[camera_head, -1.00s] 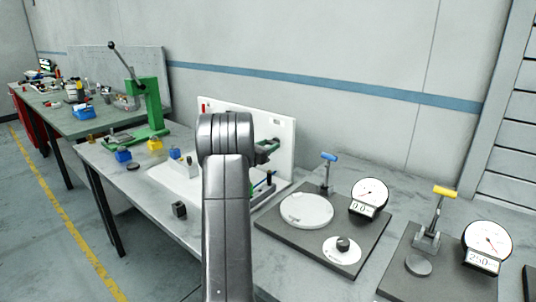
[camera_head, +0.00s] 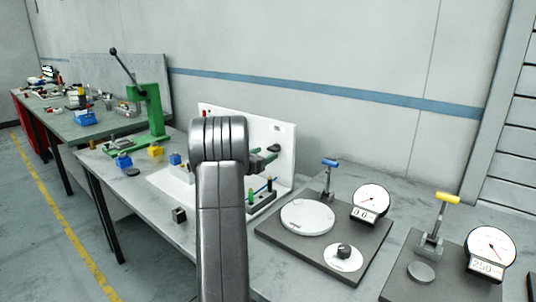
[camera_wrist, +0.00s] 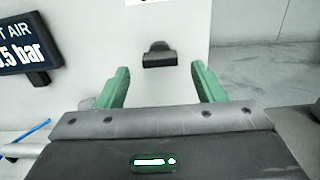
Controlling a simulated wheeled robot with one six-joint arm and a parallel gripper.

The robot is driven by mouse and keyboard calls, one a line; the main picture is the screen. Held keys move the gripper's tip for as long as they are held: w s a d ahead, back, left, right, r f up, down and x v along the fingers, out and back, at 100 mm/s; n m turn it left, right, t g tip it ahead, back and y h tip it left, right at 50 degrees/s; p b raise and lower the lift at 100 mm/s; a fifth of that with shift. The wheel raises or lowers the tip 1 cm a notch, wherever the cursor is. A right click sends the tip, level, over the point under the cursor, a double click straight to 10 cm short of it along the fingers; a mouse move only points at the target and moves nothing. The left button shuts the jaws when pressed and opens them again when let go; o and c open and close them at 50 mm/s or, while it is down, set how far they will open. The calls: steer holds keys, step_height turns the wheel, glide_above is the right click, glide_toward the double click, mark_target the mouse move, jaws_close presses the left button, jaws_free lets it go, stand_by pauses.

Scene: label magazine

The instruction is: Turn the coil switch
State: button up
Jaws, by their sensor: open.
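A black knob (camera_wrist: 159,55) sticks out of the upright white panel (camera_wrist: 182,20) in the wrist view; it looks like the coil switch, though I can read no label on it. In the head view the knob (camera_head: 274,148) shows on the panel (camera_head: 284,180) just beyond my fingers. My gripper (camera_wrist: 161,72) is open and empty, its green fingers to the left and right of the knob's line. The knob appears ahead of the fingertips, not touching them. In the head view my arm hides part of the panel and my gripper (camera_head: 263,158) shows at its right side.
A dark display (camera_wrist: 27,58) reading "bar" stands left of my fingers. Dial gauges (camera_head: 370,200) and a plate with a white disc (camera_head: 307,217) lie right of the panel. A green press (camera_head: 150,115) stands to the left. A small dark block (camera_head: 179,214) lies near the front edge.

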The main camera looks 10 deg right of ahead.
mark_target(271, 150)
steer(key=b+v, duration=0.1)
steer(key=v, duration=1)
steer(key=shift+d, duration=0.1)
steer(key=p+x, duration=0.1)
steer(key=x, duration=1.3)
steer(key=shift+p, duration=0.4)
steer(key=shift+r+p, duration=0.1)
steer(key=shift+p, duration=0.25)
steer(key=shift+n, duration=0.3)
steer(key=shift+f, duration=0.25)
